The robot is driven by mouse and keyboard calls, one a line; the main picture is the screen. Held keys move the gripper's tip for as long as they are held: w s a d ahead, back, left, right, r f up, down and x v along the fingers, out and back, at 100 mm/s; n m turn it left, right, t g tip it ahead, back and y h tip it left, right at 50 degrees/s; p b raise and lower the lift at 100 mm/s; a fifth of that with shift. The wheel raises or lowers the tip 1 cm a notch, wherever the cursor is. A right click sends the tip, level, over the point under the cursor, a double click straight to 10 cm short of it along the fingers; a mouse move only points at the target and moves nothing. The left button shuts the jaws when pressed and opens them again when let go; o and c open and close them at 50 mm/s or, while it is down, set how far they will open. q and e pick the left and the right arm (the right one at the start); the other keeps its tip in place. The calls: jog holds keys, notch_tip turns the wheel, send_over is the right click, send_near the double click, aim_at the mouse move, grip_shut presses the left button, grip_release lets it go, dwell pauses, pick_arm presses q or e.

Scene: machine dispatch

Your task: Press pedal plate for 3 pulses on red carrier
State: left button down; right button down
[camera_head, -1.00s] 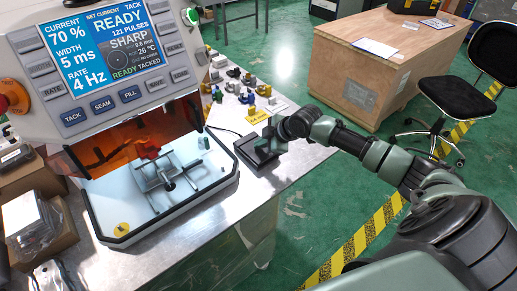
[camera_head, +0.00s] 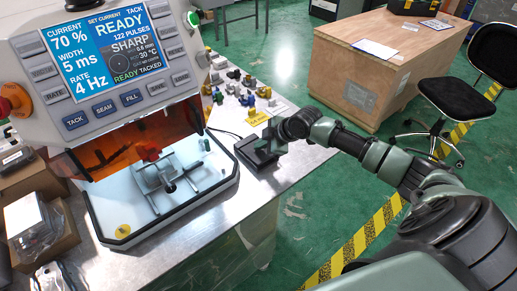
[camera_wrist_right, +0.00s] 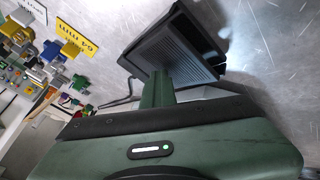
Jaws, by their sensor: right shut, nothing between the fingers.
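The black pedal plate (camera_head: 259,151) lies on the metal bench right of the machine; its ribbed face shows in the right wrist view (camera_wrist_right: 176,52). My right gripper (camera_head: 274,146) is shut and empty, its fingertips at the pedal; in the wrist view they overlap the ribbed plate. I cannot tell how far the plate is pressed. The red carrier (camera_head: 148,152) sits on the fixture (camera_head: 167,179) inside the machine's lit chamber. The machine's screen (camera_head: 107,47) reads READY, 122 PULSES, SHARP, 30 °C and READY TACKED. My left gripper is not in view.
Several small yellow, grey and blue parts (camera_head: 245,89) stand on the bench behind the pedal, with a yellow label (camera_head: 258,118). Boxes (camera_head: 38,228) stand left of the machine. A wooden crate desk (camera_head: 382,75) and a black chair (camera_head: 462,97) are beyond.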

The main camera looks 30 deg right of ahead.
jog(key=shift+r, duration=0.45)
jog(key=shift+w+r, duration=0.1)
jog(key=shift+r, duration=0.05)
jog(key=r+p, duration=0.4)
jog(key=r, duration=0.1)
jog(key=shift+w+p, duration=0.25)
jog(key=shift+p, duration=0.15)
jog(key=shift+f, duration=0.1)
jog(key=shift+a, duration=0.1)
dwell(2.0)
